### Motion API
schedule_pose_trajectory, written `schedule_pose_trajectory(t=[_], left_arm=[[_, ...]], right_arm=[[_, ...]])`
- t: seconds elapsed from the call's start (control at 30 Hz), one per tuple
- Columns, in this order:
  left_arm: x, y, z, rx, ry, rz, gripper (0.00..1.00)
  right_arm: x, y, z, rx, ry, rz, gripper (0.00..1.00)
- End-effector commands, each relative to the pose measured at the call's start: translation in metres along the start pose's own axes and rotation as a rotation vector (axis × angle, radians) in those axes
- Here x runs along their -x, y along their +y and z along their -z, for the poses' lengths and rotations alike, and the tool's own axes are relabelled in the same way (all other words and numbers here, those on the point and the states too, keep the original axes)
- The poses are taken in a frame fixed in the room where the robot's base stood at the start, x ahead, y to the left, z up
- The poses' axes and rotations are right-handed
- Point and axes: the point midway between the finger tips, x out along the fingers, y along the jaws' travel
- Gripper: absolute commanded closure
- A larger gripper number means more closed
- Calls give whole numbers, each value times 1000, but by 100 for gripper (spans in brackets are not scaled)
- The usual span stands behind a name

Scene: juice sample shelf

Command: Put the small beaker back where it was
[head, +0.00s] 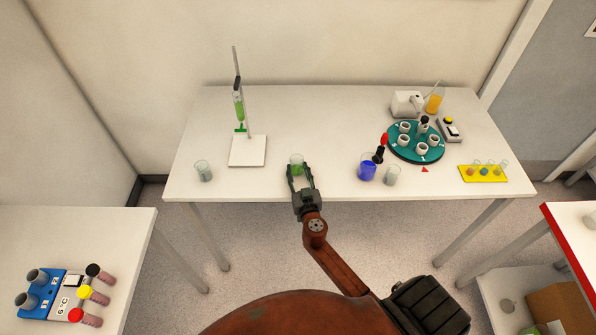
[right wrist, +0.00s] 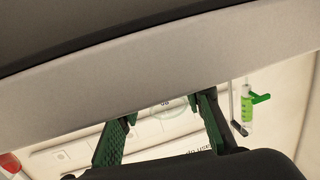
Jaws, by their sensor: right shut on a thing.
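My left gripper is not in view.
The white table (head: 270,185) also holds a clear beaker (head: 203,172), a burette stand (head: 247,151), a blue-filled beaker (head: 367,169), another clear beaker (head: 391,177), a teal round rack (head: 398,150) and a yellow tray (head: 482,178). Table around the gripper is bare.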

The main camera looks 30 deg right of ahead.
Motion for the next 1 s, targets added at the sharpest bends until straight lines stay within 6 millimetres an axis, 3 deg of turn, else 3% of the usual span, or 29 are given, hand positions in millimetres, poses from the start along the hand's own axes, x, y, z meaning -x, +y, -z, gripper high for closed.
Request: schedule_pose_trajectory(t=[0.17,0.2,0.43,0.83,1.0], left_arm=[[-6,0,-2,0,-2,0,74],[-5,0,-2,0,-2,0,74],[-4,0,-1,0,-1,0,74],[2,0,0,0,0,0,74],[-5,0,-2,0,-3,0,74]], right_arm=[[0,0,-5,-2,-1,0,91],[0,0,-4,-1,-1,0,63],[0,0,-3,-1,-1,0,48],[1,0,3,1,0,0,48],[33,1,-3,-3,-3,-2,48]])
